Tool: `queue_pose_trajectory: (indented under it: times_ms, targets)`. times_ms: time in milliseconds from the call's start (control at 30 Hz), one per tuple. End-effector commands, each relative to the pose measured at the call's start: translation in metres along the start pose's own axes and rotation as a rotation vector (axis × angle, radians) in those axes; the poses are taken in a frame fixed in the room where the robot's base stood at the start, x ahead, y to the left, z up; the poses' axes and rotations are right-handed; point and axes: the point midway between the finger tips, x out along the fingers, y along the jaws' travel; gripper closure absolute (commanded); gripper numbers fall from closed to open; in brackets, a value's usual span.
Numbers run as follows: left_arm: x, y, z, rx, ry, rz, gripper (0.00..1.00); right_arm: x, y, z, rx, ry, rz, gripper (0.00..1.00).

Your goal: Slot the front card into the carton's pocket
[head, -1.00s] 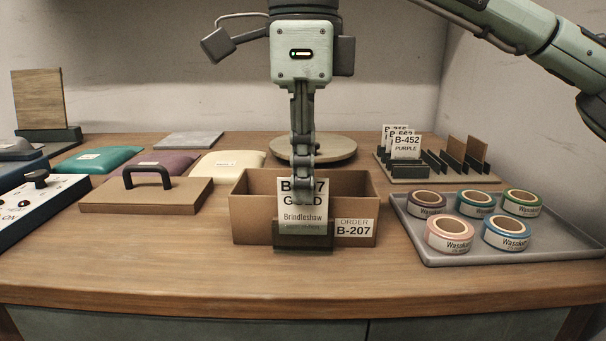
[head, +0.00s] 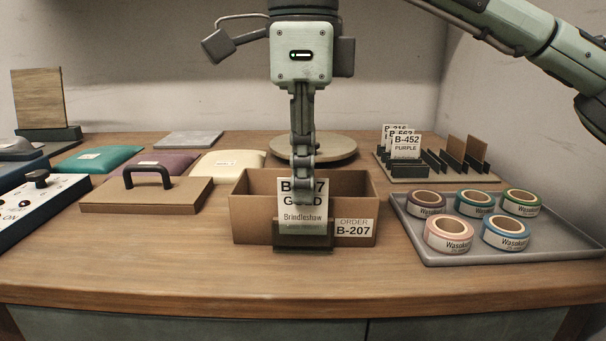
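The brown open carton (head: 253,219) stands in the middle of the table. A dark see-through pocket (head: 303,243) sits on its front wall, beside a label reading ORDER B-207 (head: 354,228). The front card (head: 290,218), white with GOLD and Brindleshaw on it, stands upright with its lower edge inside the pocket. My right gripper (head: 302,196) points straight down at the card's upper part, with a finger in front of the print. I see it edge-on, so the gap between its fingers is hidden. My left gripper is not in view.
A grey tray (head: 420,236) with several tape rolls lies at the right. A card rack (head: 403,172) stands behind it. A round turntable (head: 340,149) is behind the carton. A handled board (head: 146,195) and coloured pouches lie left. The table front is clear.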

Motion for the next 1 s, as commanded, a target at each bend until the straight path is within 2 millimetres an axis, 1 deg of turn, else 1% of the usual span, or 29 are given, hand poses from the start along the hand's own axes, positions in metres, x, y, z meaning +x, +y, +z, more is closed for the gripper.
queue_pose_trajectory:
  times_ms: [333,367,567,600,867,1000]
  targets:
    - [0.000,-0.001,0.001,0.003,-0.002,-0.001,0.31,0.000,0.000,0.000,0.000,0.000,0.000,1.00]
    - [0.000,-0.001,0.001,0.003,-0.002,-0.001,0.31,0.000,0.000,0.000,0.000,0.000,0.000,0.97]
    - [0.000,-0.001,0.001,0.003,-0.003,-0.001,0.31,0.000,0.000,0.000,0.000,0.000,0.000,0.73]
    - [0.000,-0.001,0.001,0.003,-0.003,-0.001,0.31,0.000,0.000,0.000,0.000,0.000,0.000,0.71]
    - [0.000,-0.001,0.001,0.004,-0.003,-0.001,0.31,-0.001,0.000,0.000,0.000,0.000,0.000,0.71]
    - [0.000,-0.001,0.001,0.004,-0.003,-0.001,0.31,-0.011,0.000,0.001,0.000,-0.002,-0.002,0.71]
